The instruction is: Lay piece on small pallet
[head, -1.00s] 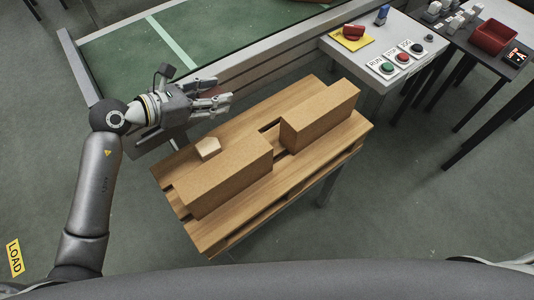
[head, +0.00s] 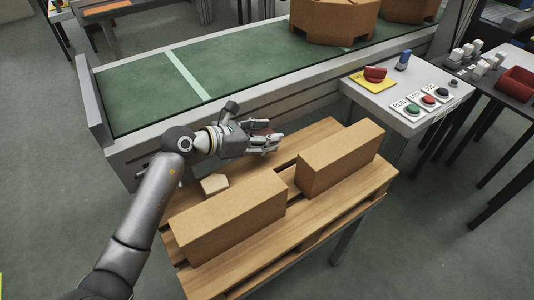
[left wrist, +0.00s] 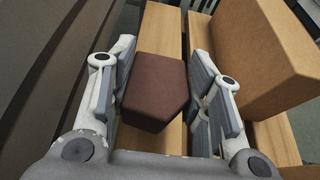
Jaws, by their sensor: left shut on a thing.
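The small wooden pallet (head: 322,208) stands in the middle of the head view. My left gripper (head: 279,141) is over its far side, shut on a dark red-brown piece (left wrist: 154,92). The piece sits between both fingers in the left wrist view, with slats of the pallet (left wrist: 160,35) below and beyond it. In the head view the fingers mostly hide the piece (head: 263,129). I cannot tell whether it touches the pallet. My right gripper is not in view.
Two long tan blocks, a left one (head: 232,222) and a right one (head: 340,160), lie on the pallet. A small pale piece (head: 214,184) lies behind the left block. A green conveyor (head: 240,75) runs behind. A button table (head: 395,118) stands at right.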

